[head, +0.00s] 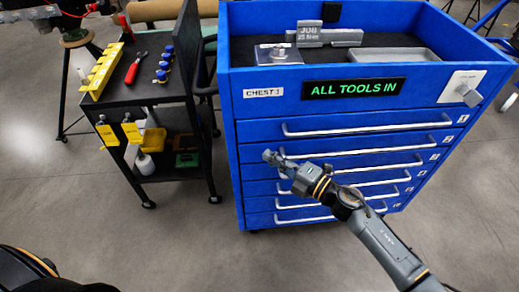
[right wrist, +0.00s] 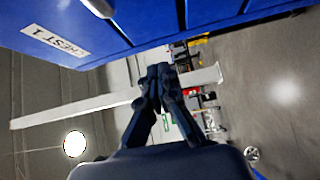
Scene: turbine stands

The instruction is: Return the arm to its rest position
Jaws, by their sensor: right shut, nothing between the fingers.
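My right gripper (head: 273,157) is in front of the blue tool chest (head: 262,118), near the left ends of its drawer handles. In the head view it overlaps the drawer fronts; I cannot tell whether it touches them. In the right wrist view its two fingers (right wrist: 158,80) are together with nothing between them. The right arm (head: 388,248) reaches in from the lower right. All drawers of the chest look closed. Its display (head: 354,89) reads "ALL TOOLS IN". My left gripper is not in view.
A black cart (head: 142,97) with a yellow rack (head: 101,72), a red-handled tool (head: 132,70) and blue-capped items stands left of the chest. A grey tray (head: 395,56) and a grey block marked JOB (head: 328,38) are on the chest top. The floor (head: 185,238) in front is clear.

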